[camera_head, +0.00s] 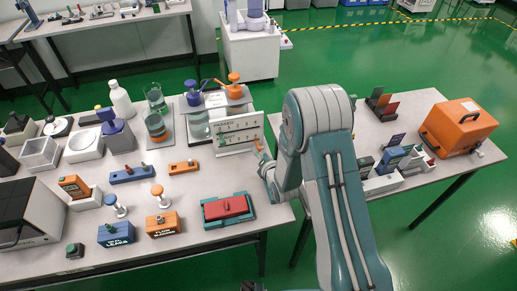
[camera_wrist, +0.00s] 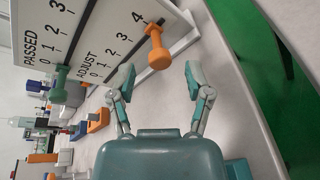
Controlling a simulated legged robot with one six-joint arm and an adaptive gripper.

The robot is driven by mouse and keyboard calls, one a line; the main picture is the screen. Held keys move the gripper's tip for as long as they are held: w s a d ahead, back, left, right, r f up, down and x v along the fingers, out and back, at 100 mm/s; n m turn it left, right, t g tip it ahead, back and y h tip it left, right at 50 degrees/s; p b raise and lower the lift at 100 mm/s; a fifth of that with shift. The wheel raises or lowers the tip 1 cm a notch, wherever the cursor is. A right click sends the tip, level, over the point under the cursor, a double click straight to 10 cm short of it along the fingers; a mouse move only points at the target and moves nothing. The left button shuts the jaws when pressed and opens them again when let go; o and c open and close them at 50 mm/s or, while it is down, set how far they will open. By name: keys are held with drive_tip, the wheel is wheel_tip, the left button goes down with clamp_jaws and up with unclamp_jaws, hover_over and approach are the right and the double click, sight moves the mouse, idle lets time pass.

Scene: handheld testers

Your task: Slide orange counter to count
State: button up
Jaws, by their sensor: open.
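A white counting board (camera_head: 238,122) stands upright at the right end of the left table. In the wrist view the board (camera_wrist: 100,30) appears turned, with PASSED and ADJUST rows of numbers. The orange counter (camera_wrist: 157,46) is a knob sticking out beside the 4 of the ADJUST row. A green counter (camera_wrist: 60,83) is at the low end of the PASSED row, near 0. My gripper (camera_wrist: 160,80) is open and empty; its fingertips are just short of the orange knob, one to each side. In the head view my arm covers part of my gripper.
A red-topped teal tray (camera_head: 228,208) lies in front of the board. Pump bottles (camera_head: 197,118) and a beaker (camera_head: 156,125) stand behind and left. An orange case (camera_head: 458,125) sits on the right table. Green floor lies between the tables.

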drive_tip(key=shift+x, duration=1.55)
clamp_jaws()
drive_tip(key=shift+s+a, duration=0.3)
drive_tip(key=shift+a, duration=0.65)
drive_tip(key=shift+s+a, duration=0.3)
drive_tip(key=shift+a, duration=0.7)
drive_tip(key=shift+s+a, duration=0.3)
drive_tip(key=shift+a, duration=0.65)
unclamp_jaws()
